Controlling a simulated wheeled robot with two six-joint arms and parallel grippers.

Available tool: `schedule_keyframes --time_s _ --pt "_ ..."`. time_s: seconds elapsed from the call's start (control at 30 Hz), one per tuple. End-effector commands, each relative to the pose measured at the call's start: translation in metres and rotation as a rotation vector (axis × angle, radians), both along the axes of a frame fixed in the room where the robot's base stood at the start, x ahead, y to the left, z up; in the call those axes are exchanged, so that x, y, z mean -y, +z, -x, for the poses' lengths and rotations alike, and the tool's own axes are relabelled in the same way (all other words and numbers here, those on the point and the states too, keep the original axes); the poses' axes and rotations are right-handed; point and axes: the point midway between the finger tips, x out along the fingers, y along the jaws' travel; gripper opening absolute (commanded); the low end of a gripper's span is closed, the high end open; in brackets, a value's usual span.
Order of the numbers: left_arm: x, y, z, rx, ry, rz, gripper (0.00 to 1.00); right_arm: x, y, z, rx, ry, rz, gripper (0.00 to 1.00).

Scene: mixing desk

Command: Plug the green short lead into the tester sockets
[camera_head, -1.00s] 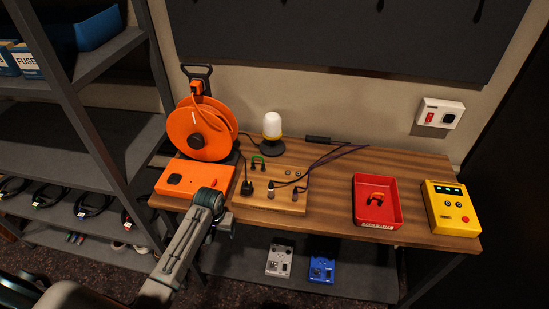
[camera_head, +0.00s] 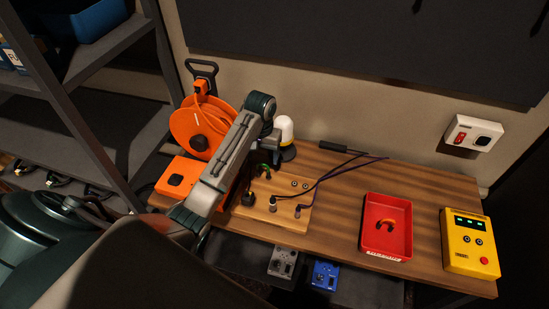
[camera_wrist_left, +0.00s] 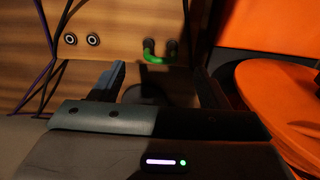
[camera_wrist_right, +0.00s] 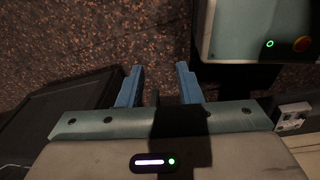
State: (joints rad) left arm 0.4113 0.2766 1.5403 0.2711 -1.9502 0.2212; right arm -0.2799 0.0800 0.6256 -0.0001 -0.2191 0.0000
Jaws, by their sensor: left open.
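The green short lead (camera_head: 265,171) stands on the wooden board (camera_head: 262,214) at the left of the desk, partly hidden by my left arm. In the left wrist view it (camera_wrist_left: 152,55) is a green loop with dark ends at the board. My left gripper (camera_wrist_left: 160,85) is open and empty, with the lead beyond the gap between its fingers; in the head view its fingertips are hard to make out. The yellow tester (camera_head: 467,250) stands at the right end of the desk, with two dark sockets on its face. My right gripper (camera_wrist_right: 160,82) is open and empty over the floor.
An orange cable reel (camera_head: 190,130), a white lamp (camera_head: 285,130) and dark cables (camera_head: 335,170) surround the board. Bare wood lies between board and tray.

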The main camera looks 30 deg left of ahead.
Motion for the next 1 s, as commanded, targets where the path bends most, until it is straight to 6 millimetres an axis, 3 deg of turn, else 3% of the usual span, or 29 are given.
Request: schedule_keyframes --time_s 0.17,0.47,0.57,0.8,1.0 --pt "-0.002 0.003 -0.003 -0.004 0.006 0.002 0.69 -0.002 0.000 0.001 -0.002 -0.001 -0.002 0.32" --pt "-0.002 0.002 -0.003 -0.004 0.005 0.002 0.69 -0.002 -0.002 0.043 -0.053 -0.002 -0.002 0.32" --pt "-0.001 -0.002 -0.003 -0.004 0.005 0.003 0.69 -0.002 -0.002 0.040 -0.050 -0.002 -0.002 0.32" --pt "-0.001 -0.030 -0.002 -0.008 0.005 0.003 0.69 -0.002 0.000 0.010 -0.011 -0.001 -0.002 0.32" --pt "-0.001 -0.060 -0.002 -0.006 0.006 0.002 0.69 -0.001 -0.003 0.011 -0.013 -0.001 -0.001 0.32"
